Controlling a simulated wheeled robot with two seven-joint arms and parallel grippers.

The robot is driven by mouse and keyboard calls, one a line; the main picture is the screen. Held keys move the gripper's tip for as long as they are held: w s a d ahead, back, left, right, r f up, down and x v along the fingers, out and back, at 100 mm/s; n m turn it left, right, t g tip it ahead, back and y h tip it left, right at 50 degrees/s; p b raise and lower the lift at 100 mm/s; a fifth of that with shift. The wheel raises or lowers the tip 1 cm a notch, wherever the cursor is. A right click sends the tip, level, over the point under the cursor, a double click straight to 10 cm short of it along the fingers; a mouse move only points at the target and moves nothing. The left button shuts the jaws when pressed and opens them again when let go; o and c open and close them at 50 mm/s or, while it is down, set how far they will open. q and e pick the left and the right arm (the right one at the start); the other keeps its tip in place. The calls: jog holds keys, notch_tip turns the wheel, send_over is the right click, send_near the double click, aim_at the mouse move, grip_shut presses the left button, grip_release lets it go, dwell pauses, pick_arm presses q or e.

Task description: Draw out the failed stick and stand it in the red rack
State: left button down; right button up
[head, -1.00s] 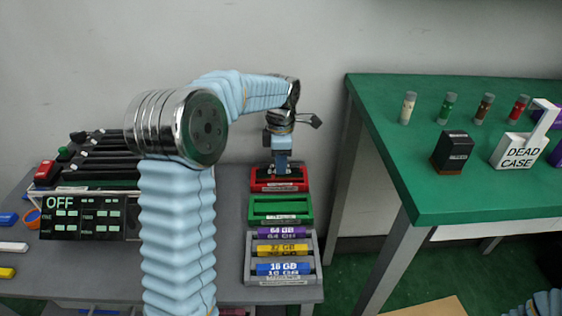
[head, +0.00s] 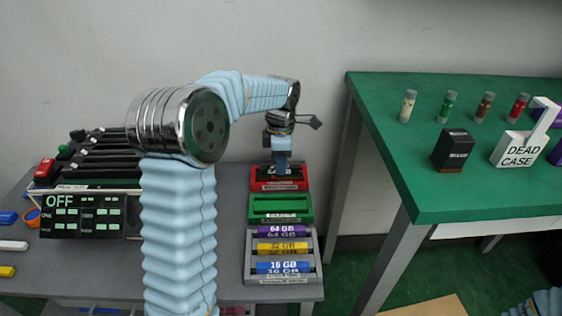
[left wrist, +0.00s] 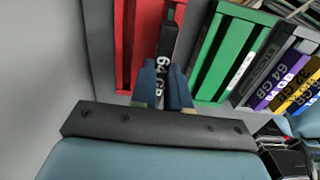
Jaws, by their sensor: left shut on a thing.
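My left gripper (head: 281,160) is at the red rack (head: 280,186) at the back of the grey bench. In the left wrist view its two blue fingers (left wrist: 163,88) are shut on a dark stick with white "64 GB" lettering (left wrist: 167,42). The stick lies between the bars of the red rack (left wrist: 125,45). I cannot tell whether its lower edge is fully seated. My right gripper is not in view.
A green rack (head: 280,208) stands nearer, then a grey tray (head: 312,262) with purple, yellow and blue sticks. A black board with an OFF panel (head: 82,215) is at left. The green table (head: 450,200) at right holds vials and a DEAD CASE box (head: 518,150).

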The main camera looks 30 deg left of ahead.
pick_arm(q)
jog(key=shift+f+b, duration=0.6)
jog(key=shift+f, duration=0.6)
jog(key=c, duration=1)
grip_release()
jog(key=shift+r, duration=0.15)
notch_tip(320, 180, up, 14)
jog(key=shift+f+p, duration=0.2)
jog(key=shift+p, duration=0.65)
jog(key=shift+s, duration=0.1)
